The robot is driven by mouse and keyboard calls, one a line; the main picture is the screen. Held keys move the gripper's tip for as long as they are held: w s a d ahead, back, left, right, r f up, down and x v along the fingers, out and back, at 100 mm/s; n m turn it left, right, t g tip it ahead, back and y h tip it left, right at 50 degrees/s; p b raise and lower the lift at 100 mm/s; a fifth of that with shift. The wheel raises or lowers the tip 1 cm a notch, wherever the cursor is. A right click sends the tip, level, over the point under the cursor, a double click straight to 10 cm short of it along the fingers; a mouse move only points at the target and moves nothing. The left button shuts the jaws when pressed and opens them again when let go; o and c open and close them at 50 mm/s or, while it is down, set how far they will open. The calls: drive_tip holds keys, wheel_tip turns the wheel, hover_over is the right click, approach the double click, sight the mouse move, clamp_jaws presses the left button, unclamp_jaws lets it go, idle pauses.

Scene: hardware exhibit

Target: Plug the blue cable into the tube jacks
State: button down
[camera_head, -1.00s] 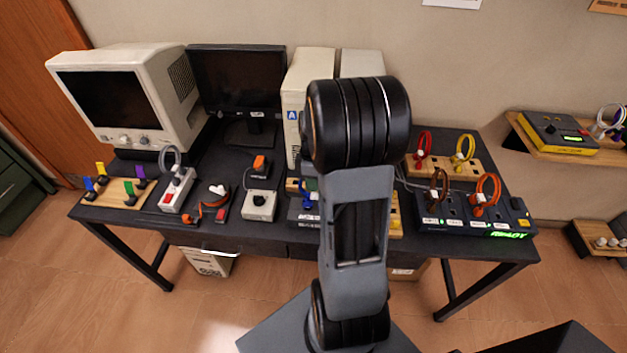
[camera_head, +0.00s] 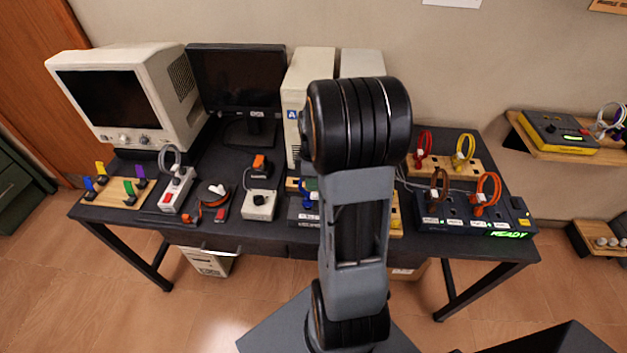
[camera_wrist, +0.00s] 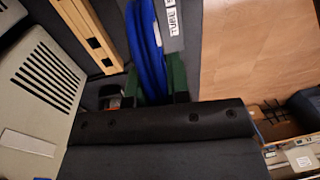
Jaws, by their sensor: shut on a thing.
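The blue cable (camera_wrist: 147,50) rises as a thick loop between the green fingers of my gripper (camera_wrist: 155,82) in the wrist view. The gripper is shut on it. Its plug ends are not clear to see. A dark surface with a white label reading "TUBE" (camera_wrist: 172,18) lies just right of the cable; its jacks are hidden. In the head view a bit of blue (camera_head: 309,203) shows left of my arm, by a dark labelled box (camera_head: 303,217). My arm hides the gripper and much of that area there.
A black box with a green READY light (camera_head: 508,234) at the right holds brown and orange cables (camera_head: 486,193). Behind it a wooden board (camera_head: 470,168) carries red and yellow cables. A grey adapter (camera_head: 260,205) and red-ended power strip (camera_head: 175,190) stand left. Beige computer towers (camera_head: 312,75) stand behind.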

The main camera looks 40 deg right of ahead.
drive_tip(key=shift+f+b, duration=0.5)
drive_tip(key=shift+f, duration=0.15)
idle(1.4)
drive_tip(key=shift+c, duration=1.8)
unclamp_jaws()
drive_tip(key=shift+r, duration=0.1)
drive_tip(key=shift+w+d+r+p, duration=0.15)
drive_tip(key=shift+r+p, duration=1.35)
drive_tip(key=shift+r, duration=0.35)
drive_tip(key=shift+w+d+r+p, duration=0.1)
drive_tip(key=shift+d+r+p, duration=0.05)
drive_tip(key=shift+r+p, duration=1.55)
drive_tip(key=shift+r, duration=0.15)
